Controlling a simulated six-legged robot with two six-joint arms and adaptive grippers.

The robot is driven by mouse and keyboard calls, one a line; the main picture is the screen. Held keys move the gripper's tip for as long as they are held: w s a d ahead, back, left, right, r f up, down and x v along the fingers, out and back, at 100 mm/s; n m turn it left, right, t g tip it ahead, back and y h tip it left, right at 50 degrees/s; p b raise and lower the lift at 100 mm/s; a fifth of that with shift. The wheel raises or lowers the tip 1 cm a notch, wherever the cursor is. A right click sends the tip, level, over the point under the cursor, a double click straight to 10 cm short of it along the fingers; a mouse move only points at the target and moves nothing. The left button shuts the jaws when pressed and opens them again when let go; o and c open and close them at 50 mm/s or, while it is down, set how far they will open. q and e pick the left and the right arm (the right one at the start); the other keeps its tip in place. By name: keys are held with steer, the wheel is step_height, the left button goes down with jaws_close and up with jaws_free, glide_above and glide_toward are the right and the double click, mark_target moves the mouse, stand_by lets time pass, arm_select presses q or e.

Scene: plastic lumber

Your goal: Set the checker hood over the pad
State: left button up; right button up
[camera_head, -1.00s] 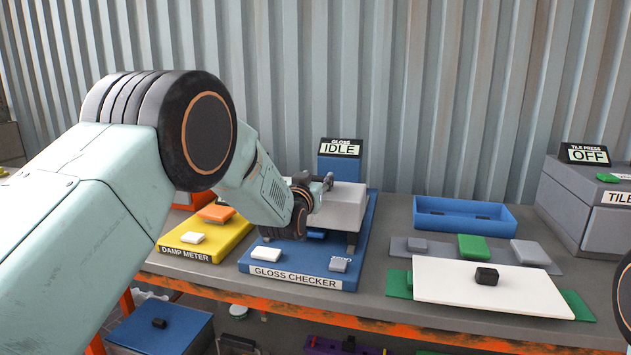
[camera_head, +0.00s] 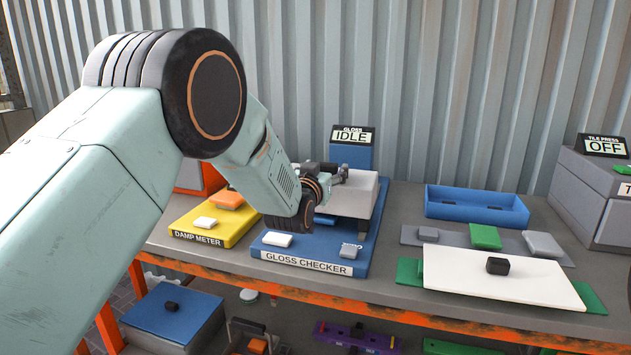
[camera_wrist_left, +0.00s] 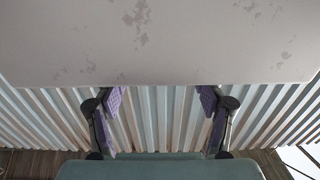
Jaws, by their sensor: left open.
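The pale grey checker hood (camera_head: 357,197) is a box at the back of the blue gloss checker (camera_head: 290,252), raised above its base on the side that shows. The gloss checker's display (camera_head: 351,138) reads IDLE. My left gripper (camera_head: 335,174) is at the hood's left side, and its wrist hides part of the hood and base. In the left wrist view the gripper (camera_wrist_left: 160,102) is open, with two purple-padded fingers apart and nothing between them. A pale, speckled surface fills the top there. I cannot make out the pad. My right gripper is out of view.
A yellow damp meter (camera_head: 190,228) stands left of the checker. To the right are a blue tray (camera_head: 476,197), a white board (camera_head: 460,270) with a black knob, several small blocks, and a tile press (camera_head: 590,200) reading OFF. A corrugated wall closes the back.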

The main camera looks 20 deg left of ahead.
arm_select(q)
steer(key=s, duration=0.9)
steer(key=shift+s, duration=0.4)
steer(key=shift+f, duration=0.1)
steer(key=shift+f, duration=0.1)
